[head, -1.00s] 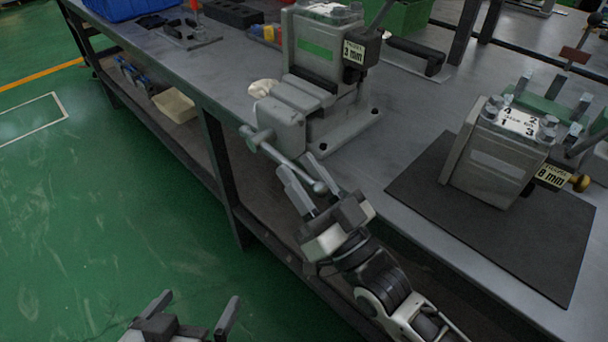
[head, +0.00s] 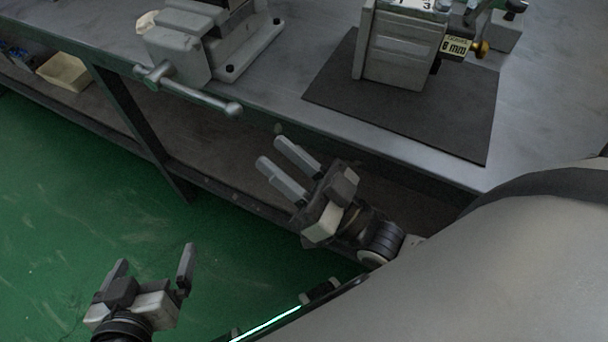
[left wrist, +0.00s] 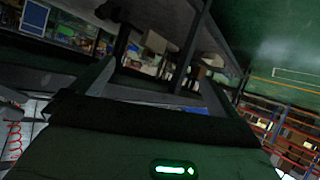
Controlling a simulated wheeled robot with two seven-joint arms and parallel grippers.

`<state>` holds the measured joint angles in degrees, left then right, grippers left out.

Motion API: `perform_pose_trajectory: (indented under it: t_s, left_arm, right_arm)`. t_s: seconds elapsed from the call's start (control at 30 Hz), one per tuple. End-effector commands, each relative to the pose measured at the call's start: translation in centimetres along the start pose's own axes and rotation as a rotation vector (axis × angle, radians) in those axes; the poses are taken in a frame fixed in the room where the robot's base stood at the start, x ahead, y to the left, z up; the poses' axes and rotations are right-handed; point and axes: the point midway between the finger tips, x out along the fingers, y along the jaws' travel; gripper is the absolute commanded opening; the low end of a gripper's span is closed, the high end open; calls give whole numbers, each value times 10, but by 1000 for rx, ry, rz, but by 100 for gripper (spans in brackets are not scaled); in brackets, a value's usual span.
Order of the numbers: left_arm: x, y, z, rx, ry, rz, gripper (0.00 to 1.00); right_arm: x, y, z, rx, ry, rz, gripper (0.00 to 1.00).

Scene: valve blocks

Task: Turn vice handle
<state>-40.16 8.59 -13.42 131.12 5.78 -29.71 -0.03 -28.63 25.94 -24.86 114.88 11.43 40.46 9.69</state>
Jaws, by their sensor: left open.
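The grey vice (head: 180,50) stands at the table's front edge, upper left in the head view, its top cut off. Its handle (head: 190,92), a grey bar with rounded ends, sits on the vice's front face and slants down to the right. My right gripper (head: 271,150) is open and empty, below and right of the handle's right end, with a clear gap between them. My left gripper (head: 155,255) is open and empty over the green floor at the lower left, far from the vice. In the left wrist view the vice cannot be made out.
A grey valve block (head: 400,50) with an "8 mm" tag stands on a dark mat (head: 440,120) on the table (head: 300,55). A lower shelf with a beige box (head: 65,72) runs beneath. Open green floor (head: 60,200) lies in front.

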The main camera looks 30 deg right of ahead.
Motion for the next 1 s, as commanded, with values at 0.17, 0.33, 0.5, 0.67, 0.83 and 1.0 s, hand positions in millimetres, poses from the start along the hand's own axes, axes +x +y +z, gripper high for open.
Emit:
perform_pose_trajectory:
  t_s: [0.17,0.33,0.5,0.67,0.83,1.0]
  left_arm:
    - [3,1,5,-3,-12,5,100]
    - [4,1,9,-4,-23,6,100]
    - [5,1,9,-3,-22,6,100]
    - [4,-2,3,3,-10,2,100]
    - [-4,-12,-24,19,2,-18,100]
    - [-15,-37,-74,46,31,-60,100]
  right_arm:
    - [-28,0,1,0,-3,0,33]
    - [-37,0,0,-1,0,0,33]
    - [-38,0,0,-1,1,-1,33]
    - [-36,0,-1,0,-2,0,14]
    - [-15,0,-18,13,-94,13,0]
    - [19,-1,-40,48,-311,33,0]
